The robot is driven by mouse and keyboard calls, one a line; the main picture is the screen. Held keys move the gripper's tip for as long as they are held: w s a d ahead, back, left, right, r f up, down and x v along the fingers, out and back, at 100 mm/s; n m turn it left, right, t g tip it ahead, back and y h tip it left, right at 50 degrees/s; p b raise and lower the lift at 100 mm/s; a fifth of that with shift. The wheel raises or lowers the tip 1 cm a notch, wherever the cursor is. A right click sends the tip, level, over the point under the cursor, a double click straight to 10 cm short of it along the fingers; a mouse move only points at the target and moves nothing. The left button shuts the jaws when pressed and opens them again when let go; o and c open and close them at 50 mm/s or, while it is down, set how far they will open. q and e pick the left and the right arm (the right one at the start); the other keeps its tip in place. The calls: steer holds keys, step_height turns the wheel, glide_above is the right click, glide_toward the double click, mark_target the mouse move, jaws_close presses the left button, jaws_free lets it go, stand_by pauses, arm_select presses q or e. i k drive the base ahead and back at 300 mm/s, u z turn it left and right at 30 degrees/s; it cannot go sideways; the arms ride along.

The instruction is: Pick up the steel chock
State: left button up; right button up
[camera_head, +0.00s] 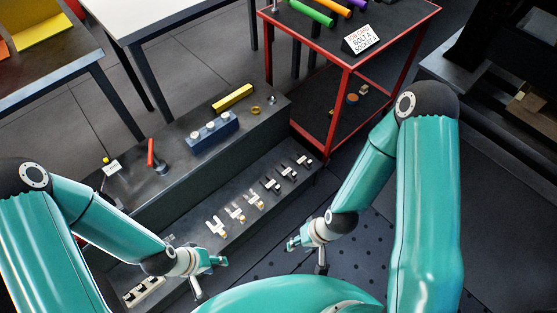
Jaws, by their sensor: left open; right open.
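I cannot tell for certain which piece is the steel chock. Several small fittings lie in a slanting row on the lower step of the dark bench, the nearer ones pale and silvery (215,226) and the farther ones darker (287,172). My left gripper (211,278) is open and empty near the front edge of the lower step, left of and nearer than the row. My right gripper (307,257) is open and empty over the dark floor, right of the row. Neither gripper touches a fitting.
The dark bench's upper step (180,172) bears a blue block (210,135) with white-topped pegs, a yellow bar (232,97) and a red lever (151,156). A black holder (143,290) sits at lower left. A red-framed cart (335,95) stands behind, right.

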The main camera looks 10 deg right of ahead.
mark_target(302, 159)
steer(key=z, duration=1.2)
steer(key=i, duration=0.15)
steer(key=u, duration=2.75)
steer(key=i, duration=0.2)
steer(key=u, duration=1.2)
steer(key=k, duration=2.1)
steer(key=z, duration=1.35)
steer(key=i, duration=1)
